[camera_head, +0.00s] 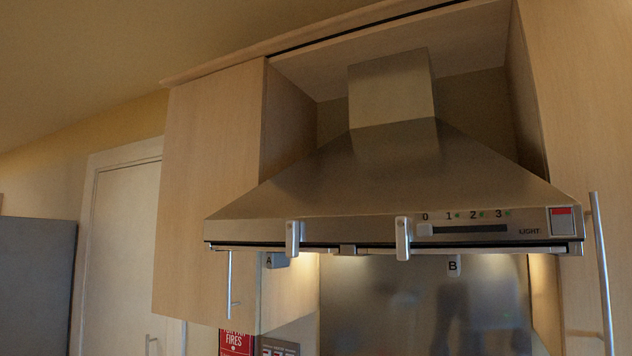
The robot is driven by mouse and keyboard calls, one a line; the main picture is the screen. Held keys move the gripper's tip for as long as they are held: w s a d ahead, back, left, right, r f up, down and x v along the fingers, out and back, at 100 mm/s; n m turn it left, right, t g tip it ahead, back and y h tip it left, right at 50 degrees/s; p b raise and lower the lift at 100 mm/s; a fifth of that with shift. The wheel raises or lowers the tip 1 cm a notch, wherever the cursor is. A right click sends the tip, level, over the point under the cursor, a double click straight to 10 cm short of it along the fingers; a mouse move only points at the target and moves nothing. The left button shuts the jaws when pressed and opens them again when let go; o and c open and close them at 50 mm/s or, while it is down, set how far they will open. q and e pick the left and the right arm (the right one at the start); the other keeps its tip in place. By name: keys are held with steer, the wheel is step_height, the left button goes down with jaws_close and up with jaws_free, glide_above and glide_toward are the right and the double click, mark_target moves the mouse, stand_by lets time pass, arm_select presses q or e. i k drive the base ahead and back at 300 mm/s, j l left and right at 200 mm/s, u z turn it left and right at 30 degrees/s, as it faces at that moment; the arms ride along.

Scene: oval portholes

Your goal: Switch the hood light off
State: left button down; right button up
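The range hood (400,175) is a brushed-metal pyramid with a chimney, set between wooden cabinets. At the right end of its front strip is a light switch (562,222), a pale rocker with a red band at its top, beside the word LIGHT. Left of it is a slider panel (465,228) marked 0, 1, 2, 3, with its knob at the 0 end. Warm light glows beneath the hood on the wall and cabinet side, so the lamp appears lit. Neither of my grippers shows in the head view.
Two pale upright handle-like pieces (403,239) stand out from the hood's front edge. A wooden cabinet (210,185) hangs at left, and a tall cabinet with a long bar handle (602,270) is at right. Below the hood is a metal backsplash (420,310).

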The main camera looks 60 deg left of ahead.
mark_target(561, 219)
steer(key=u, duration=1.4)
steer(key=i+j+z, duration=0.3)
steer(key=j+z, duration=0.3)
steer(key=i+j+z, duration=0.25)
steer(key=k+j, duration=0.1)
